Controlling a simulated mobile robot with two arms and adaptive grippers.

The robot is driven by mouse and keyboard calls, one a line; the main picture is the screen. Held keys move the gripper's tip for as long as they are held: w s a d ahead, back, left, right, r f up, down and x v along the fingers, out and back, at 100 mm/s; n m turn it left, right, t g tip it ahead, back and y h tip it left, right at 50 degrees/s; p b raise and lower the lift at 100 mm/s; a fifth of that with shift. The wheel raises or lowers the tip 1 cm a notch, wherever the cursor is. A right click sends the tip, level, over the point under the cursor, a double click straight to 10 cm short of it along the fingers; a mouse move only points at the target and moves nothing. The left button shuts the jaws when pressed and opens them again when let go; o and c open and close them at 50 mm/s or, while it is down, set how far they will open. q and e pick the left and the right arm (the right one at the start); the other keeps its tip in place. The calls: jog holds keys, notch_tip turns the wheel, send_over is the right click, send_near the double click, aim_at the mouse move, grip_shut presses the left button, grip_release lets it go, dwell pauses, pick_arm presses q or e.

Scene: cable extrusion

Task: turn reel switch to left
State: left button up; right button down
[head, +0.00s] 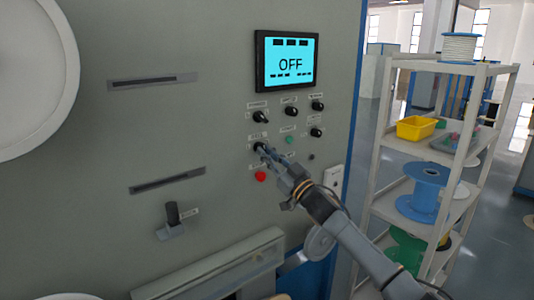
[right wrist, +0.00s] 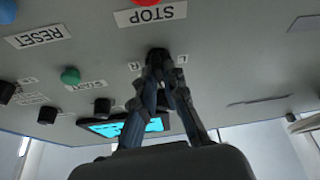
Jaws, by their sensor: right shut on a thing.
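The reel switch is a small black knob (right wrist: 157,54) on the grey machine panel (head: 225,190). In the right wrist view, small R and L labels flank it. My right gripper (head: 266,151) reaches the panel from the lower right in the head view. In the right wrist view its two fingers (right wrist: 160,74) are closed around the knob and hide much of it. Which way the knob points cannot be told. My left gripper does not show in either view.
Other black knobs (head: 291,111), a green button (head: 289,140) and a red stop button (head: 261,176) sit close around the grip. A screen (head: 287,62) above reads OFF. A lever (head: 172,215) is lower left. A shelf (head: 390,158) with spools stands at right.

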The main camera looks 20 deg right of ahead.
jog(key=shift+w+d+r+n+g+y+p, duration=0.1)
jog(key=shift+n+g+y+p, duration=0.55)
jog(key=shift+n, duration=1.65)
jog(key=shift+d+r+n+g+y+p, duration=0.1)
jog(key=shift+n+g+y+p, duration=0.2)
jog(key=shift+n+g+y, duration=1.35)
jog(key=shift+n+t+h, duration=0.6)
jog(key=shift+n+h, duration=0.1)
jog(key=shift+n, duration=0.25)
jog(key=c, duration=1.4)
grip_release()
jog(key=shift+f, duration=0.1)
jog(key=v, duration=1.2)
